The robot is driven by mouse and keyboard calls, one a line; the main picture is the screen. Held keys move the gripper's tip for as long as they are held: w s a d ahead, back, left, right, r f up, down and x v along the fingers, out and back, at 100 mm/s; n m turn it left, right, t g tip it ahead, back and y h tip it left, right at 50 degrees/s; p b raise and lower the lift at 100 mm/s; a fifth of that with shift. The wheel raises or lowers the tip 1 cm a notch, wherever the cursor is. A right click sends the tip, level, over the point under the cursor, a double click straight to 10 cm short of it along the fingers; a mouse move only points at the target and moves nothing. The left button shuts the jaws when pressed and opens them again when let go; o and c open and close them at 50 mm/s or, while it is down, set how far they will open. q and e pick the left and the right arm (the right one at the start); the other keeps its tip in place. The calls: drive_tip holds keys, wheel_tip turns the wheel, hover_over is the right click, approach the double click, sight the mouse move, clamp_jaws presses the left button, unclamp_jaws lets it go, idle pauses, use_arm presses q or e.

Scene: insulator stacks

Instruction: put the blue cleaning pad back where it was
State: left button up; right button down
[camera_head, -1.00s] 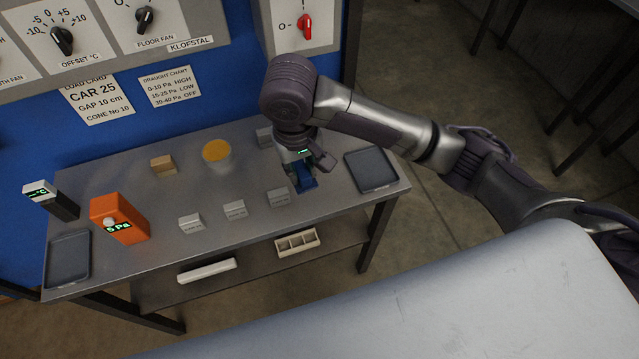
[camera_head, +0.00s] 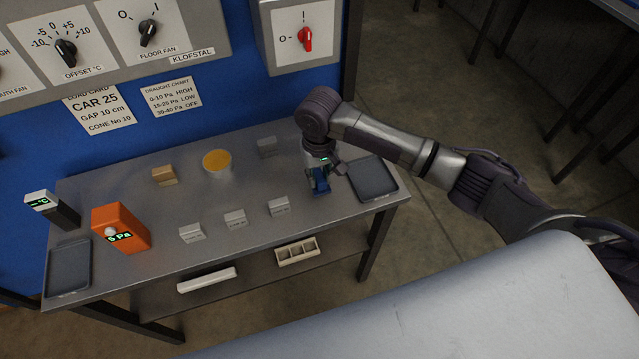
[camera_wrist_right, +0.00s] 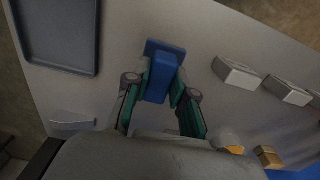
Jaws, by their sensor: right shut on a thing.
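The blue cleaning pad (camera_head: 320,181) is under my right gripper (camera_head: 318,172), between the row of grey blocks and the right tray. In the right wrist view the pad (camera_wrist_right: 163,50) has a wide blue base and a narrower blue block, and the fingers of my right gripper (camera_wrist_right: 160,85) are shut on that block from both sides. I cannot tell whether the pad's base touches the table (camera_head: 265,188). My left gripper is not in view.
A dark tray (camera_head: 372,180) lies right of the pad. Grey blocks (camera_head: 279,207) stand in a row to the left, another (camera_head: 266,147) behind. A yellow-topped cup (camera_head: 217,163), tan block (camera_head: 164,175), orange meter (camera_head: 121,229) and left tray (camera_head: 68,267) stand further left.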

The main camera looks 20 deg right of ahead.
sight(320, 186)
drive_tip(key=shift+f, duration=1.9)
drive_tip(key=c, duration=1)
unclamp_jaws()
wheel_tip(320, 186, up, 12)
